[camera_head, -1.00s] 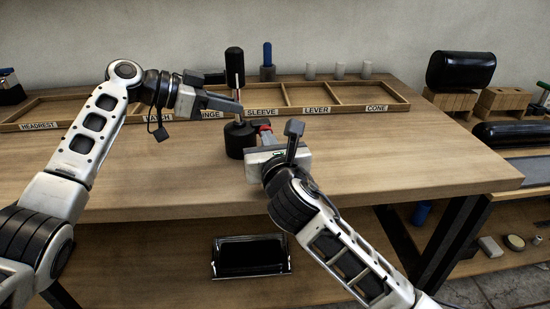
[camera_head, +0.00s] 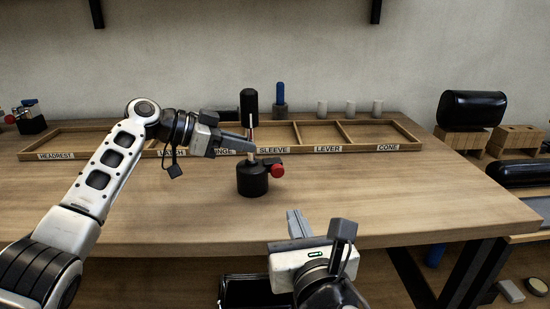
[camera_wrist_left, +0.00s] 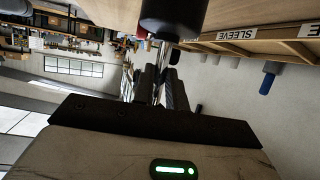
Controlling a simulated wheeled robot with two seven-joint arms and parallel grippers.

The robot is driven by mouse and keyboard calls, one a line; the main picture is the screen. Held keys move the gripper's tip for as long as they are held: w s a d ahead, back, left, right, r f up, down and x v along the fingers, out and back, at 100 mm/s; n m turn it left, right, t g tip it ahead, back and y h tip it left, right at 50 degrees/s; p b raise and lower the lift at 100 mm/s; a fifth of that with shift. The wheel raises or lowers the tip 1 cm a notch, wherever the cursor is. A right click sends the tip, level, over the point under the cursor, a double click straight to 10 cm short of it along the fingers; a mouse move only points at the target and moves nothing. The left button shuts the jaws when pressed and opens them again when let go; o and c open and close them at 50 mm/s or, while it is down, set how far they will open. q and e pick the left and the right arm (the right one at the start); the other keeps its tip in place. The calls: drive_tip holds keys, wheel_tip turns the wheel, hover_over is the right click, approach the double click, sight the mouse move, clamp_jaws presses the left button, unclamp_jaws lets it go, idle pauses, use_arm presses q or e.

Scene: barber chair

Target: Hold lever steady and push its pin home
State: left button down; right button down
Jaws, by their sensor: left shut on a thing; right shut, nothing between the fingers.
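The lever is a thin metal rod (camera_head: 251,133) with a reddish band, standing upright from a black round base (camera_head: 252,182) on the table. A red-ended pin (camera_head: 278,171) sticks out from the base's right side. My left gripper (camera_head: 249,148) is shut on the lever's rod just above the base. In the left wrist view, the rod (camera_wrist_left: 164,58) runs between the fingers (camera_wrist_left: 160,88) to the black base (camera_wrist_left: 172,14). My right gripper (camera_head: 296,222) is shut and empty near the table's front edge, below and apart from the pin.
A labelled wooden tray (camera_head: 372,144) with several compartments lies behind the base. Behind it stand a black cylinder (camera_head: 249,101), a blue-handled thing (camera_head: 280,95) and several white pegs (camera_head: 350,108). The tabletop (camera_head: 400,195) right of the base is clear.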

use_arm(q)
drive_tip(key=shift+r, duration=0.1)
drive_tip(key=c, duration=1.3)
unclamp_jaws()
drive_tip(key=shift+c, duration=0.2)
drive_tip(key=shift+a, duration=0.1)
